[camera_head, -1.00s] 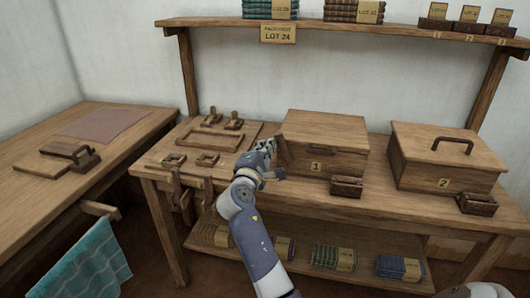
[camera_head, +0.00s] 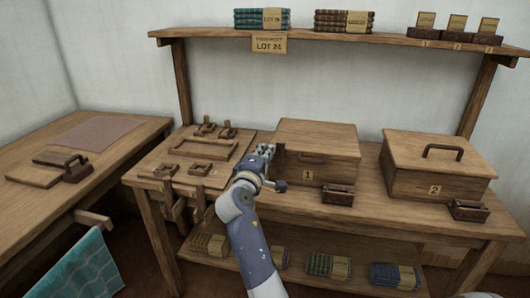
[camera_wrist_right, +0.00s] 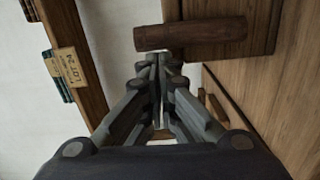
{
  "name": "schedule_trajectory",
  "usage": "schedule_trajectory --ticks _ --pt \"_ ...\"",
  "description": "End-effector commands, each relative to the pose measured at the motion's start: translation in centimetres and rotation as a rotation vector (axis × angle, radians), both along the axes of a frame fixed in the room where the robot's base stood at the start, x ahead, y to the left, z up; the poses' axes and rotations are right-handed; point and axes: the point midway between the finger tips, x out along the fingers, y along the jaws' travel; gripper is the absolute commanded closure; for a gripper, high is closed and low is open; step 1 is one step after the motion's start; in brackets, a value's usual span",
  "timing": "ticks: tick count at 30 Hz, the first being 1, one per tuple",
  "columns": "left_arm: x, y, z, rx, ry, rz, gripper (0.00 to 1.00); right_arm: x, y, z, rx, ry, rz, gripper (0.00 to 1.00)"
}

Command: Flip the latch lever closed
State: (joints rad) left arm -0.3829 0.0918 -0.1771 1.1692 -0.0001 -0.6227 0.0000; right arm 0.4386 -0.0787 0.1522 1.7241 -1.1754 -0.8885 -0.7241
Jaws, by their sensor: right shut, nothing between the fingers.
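Box 1 (camera_head: 318,150) is a wooden box with its lid down, standing on the bench. A dark reddish-brown lever (camera_head: 280,155) stands upright at its left side; I take it for the latch lever. In the right wrist view the lever (camera_wrist_right: 190,33) shows as a thick bar just beyond the fingertips, beside the wooden box wall. My right gripper (camera_head: 265,151) is shut and empty, close to the lever on its left. I cannot tell whether the fingertips (camera_wrist_right: 157,58) touch it. My left gripper is not in view.
Box 2 (camera_head: 435,165) stands to the right, with small dark trays (camera_head: 338,195) along the bench front. Wooden frame parts (camera_head: 207,148) lie to the left of my gripper. A shelf (camera_head: 350,35) runs above. A side table (camera_head: 120,150) stands at the left.

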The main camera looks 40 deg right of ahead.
Motion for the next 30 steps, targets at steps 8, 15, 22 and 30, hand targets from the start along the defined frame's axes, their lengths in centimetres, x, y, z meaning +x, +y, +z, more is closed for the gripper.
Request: schedule_trajectory --ticks 8,15,22,30 --pt "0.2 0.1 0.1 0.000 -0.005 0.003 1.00 0.0 0.0 0.3 -0.001 0.000 0.000 1.00" --pt "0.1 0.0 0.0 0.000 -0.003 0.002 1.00 0.0 0.0 4.0 -0.001 -0.006 0.000 1.00" --pt "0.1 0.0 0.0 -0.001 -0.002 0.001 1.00 0.0 0.0 8.2 -0.001 -0.003 0.000 1.00" --pt "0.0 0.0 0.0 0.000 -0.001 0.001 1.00 0.0 0.0 10.0 -0.001 0.000 0.000 1.00"
